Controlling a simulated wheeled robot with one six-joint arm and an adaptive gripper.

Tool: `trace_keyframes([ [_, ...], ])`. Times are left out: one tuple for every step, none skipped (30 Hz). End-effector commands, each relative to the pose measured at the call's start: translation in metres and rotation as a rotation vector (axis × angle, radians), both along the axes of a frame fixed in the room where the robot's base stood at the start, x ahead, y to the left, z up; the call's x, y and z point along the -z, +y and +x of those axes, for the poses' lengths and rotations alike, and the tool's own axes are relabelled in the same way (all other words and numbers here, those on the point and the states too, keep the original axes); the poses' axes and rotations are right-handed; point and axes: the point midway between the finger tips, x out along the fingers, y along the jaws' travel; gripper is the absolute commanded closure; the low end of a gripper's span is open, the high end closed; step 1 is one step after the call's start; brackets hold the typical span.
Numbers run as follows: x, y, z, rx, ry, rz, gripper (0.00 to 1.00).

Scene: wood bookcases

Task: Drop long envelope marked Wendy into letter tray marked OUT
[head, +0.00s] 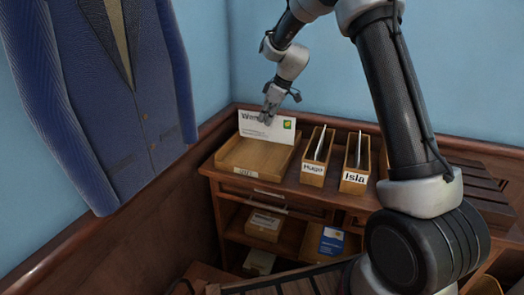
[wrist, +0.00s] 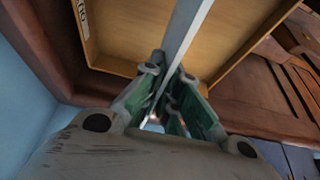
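A long white envelope (head: 267,131) with a green stamp and large lettering beginning "We" stands upright in the head view; the rest of the name is hidden by my gripper. My gripper (head: 268,115) is at its top edge, and in the wrist view the gripper (wrist: 160,100) has its fingers closed on the thin envelope (wrist: 186,30). A wooden letter tray (head: 229,156) sits on the cabinet top below, its front label small and blurred. The envelope is over the tray; whether its lower edge touches the tray I cannot tell. The tray also shows in the wrist view (wrist: 125,30).
Right of the tray stand two narrow wooden boxes holding envelopes, marked Hugo (head: 313,168) and Isla (head: 354,180). A dark slatted rack (head: 482,188) is farther right. A blue jacket (head: 110,90) hangs at left. Boxes (head: 264,224) lie on the shelves below.

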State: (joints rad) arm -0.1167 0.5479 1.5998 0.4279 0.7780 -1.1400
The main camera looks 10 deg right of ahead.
Motion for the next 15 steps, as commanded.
trace_keyframes([
  [0.0007,0.0000,0.0000,0.000,0.000,0.000,1.00],
  [0.0009,-0.0001,0.0000,0.000,0.000,0.000,1.00],
  [0.0009,-0.0001,0.0000,0.000,0.000,0.000,1.00],
  [0.0009,-0.0001,0.0000,0.000,0.000,0.000,1.00],
  [0.0009,-0.0001,0.0000,0.000,0.000,0.000,1.00],
  [0.0009,-0.0001,0.0000,0.000,0.000,0.000,1.00],
  [0.0009,-0.0001,0.0000,0.000,0.000,0.000,1.00],
  [0.0009,-0.0001,0.0000,0.000,0.000,0.000,0.94],
  [0.0009,-0.0001,0.0000,0.000,0.000,0.000,0.86],
  [0.0008,-0.0001,-0.0001,0.000,0.000,0.000,0.81],
  [0.0008,-0.0001,-0.0001,0.000,0.000,0.000,0.75],
  [0.0008,-0.0001,-0.0001,0.000,0.000,0.000,0.70],
  [0.0008,0.0000,-0.0001,0.000,0.000,0.000,0.70],
  [0.0008,0.0000,-0.0001,0.000,0.000,0.000,0.70],
  [0.0008,0.0000,-0.0001,0.000,0.000,0.000,0.70],
])
